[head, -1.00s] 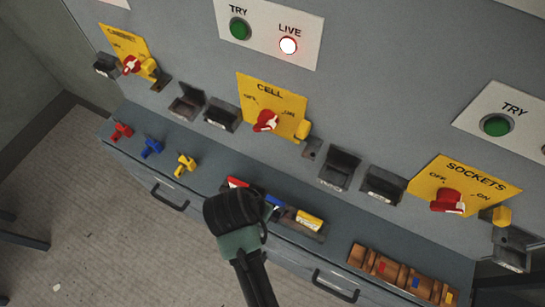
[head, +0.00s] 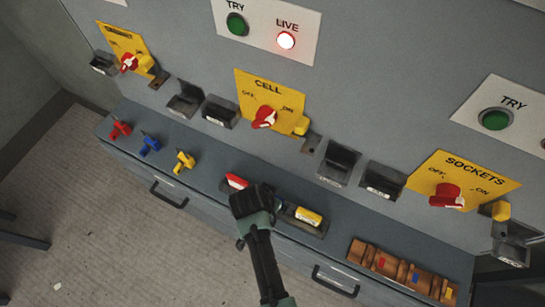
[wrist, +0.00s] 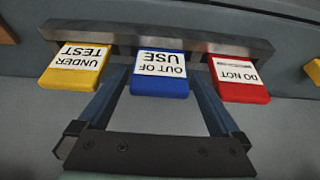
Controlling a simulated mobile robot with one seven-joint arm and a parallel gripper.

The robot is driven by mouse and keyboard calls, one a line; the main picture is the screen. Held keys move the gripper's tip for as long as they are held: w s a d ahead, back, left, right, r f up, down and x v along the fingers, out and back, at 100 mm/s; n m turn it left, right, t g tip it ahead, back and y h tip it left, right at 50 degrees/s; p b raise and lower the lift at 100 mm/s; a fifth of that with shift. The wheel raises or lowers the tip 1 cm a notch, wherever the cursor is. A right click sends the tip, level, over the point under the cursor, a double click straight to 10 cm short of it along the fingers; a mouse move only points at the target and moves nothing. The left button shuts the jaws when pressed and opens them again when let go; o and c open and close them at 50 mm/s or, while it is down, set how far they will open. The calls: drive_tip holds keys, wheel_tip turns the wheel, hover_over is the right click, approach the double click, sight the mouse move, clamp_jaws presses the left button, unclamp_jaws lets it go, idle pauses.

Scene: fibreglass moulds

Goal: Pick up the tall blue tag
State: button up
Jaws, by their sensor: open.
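The blue tag (wrist: 161,75), with a white label reading "OUT OF USE", stands in a metal rack (wrist: 200,38) between a yellow tag (wrist: 76,67) and a red tag (wrist: 238,80). My gripper (wrist: 161,90) is open, with one finger on each side of the blue tag in the wrist view. I cannot tell whether either finger touches it. In the head view my gripper (head: 252,200) hides the blue tag, while the red tag (head: 237,181) and yellow tag (head: 309,217) show on either side.
Red (head: 120,130), blue (head: 150,146) and yellow (head: 184,161) padlock-like pieces stand on the ledge at left. A brown wooden holder (head: 402,271) lies at right. Behind rises the grey panel with switches, including the CELL switch (head: 264,118).

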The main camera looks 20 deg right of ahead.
drive_tip(key=shift+w+d+f, duration=0.1)
drive_tip(key=shift+d+f, duration=0.05)
drive_tip(key=shift+f, duration=0.4)
drive_tip(key=c, duration=1.1)
drive_tip(key=shift+o, duration=0.2)
drive_tip(key=shift+r, duration=0.1)
